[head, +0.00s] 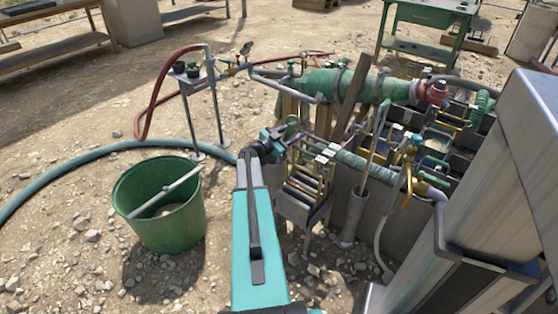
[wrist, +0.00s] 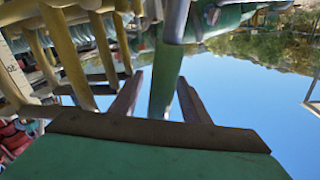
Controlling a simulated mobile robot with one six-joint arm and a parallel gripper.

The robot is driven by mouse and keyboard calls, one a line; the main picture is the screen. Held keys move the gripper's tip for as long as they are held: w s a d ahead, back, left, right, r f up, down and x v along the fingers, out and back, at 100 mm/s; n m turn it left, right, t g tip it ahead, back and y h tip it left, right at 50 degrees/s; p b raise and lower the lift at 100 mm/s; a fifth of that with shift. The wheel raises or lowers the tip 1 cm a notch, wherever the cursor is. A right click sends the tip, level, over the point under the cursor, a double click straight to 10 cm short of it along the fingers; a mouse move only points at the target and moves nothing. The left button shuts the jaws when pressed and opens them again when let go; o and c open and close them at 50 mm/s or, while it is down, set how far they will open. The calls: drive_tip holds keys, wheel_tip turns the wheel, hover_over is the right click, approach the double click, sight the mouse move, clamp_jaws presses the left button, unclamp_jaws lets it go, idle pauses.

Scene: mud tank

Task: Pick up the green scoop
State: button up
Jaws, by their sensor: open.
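My gripper (head: 284,137) is at the end of my teal arm, beside the brass-framed rack (head: 309,176) in the head view. In the wrist view its two dark fingers (wrist: 159,80) stand apart. A green bar (wrist: 167,70), which looks like part of the green scoop, shows between them, with sky visible beside it. I cannot tell whether either finger touches it. In the head view a small green curved piece (head: 291,121) shows just past my gripper; it may be the same scoop. The rest of the scoop is hidden or unclear.
A green bucket (head: 160,232) with a pale stick across it stands on stony ground at left. A teal hose (head: 75,161) runs behind it. A metal stand (head: 214,112) is behind. The tank (head: 392,219), pipes and green cylinder (head: 345,86) crowd the right. Brass bars (wrist: 77,62) are close in the wrist view.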

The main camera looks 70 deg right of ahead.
clamp_jaws()
drive_tip(key=shift+r, duration=0.2)
idle(0.3)
